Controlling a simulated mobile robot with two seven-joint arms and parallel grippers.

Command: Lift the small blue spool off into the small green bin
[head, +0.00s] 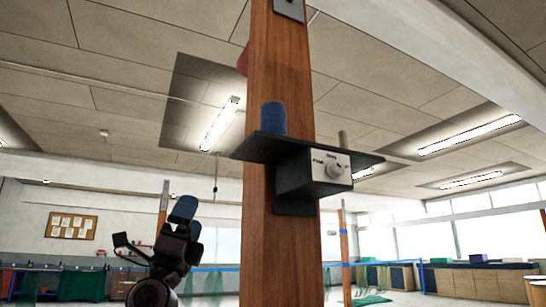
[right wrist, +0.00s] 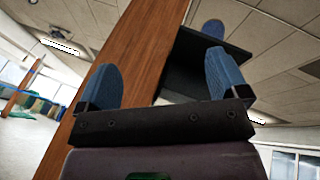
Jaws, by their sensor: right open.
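The small blue spool (head: 272,118) stands upright on a dark shelf (head: 350,151) fixed to a wooden post. In the right wrist view the spool (right wrist: 213,28) shows partly, beyond the dark shelf. My right gripper (head: 186,212) is left of the post and lower than the shelf, apart from the spool. In the right wrist view its two blue fingers are spread with nothing held between them (right wrist: 161,75). My left gripper is not in view. I cannot make out the small green bin for certain.
The wooden post (head: 284,240) stands upright just right of my right gripper. Counters with small boxes (head: 470,281) line the far right wall.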

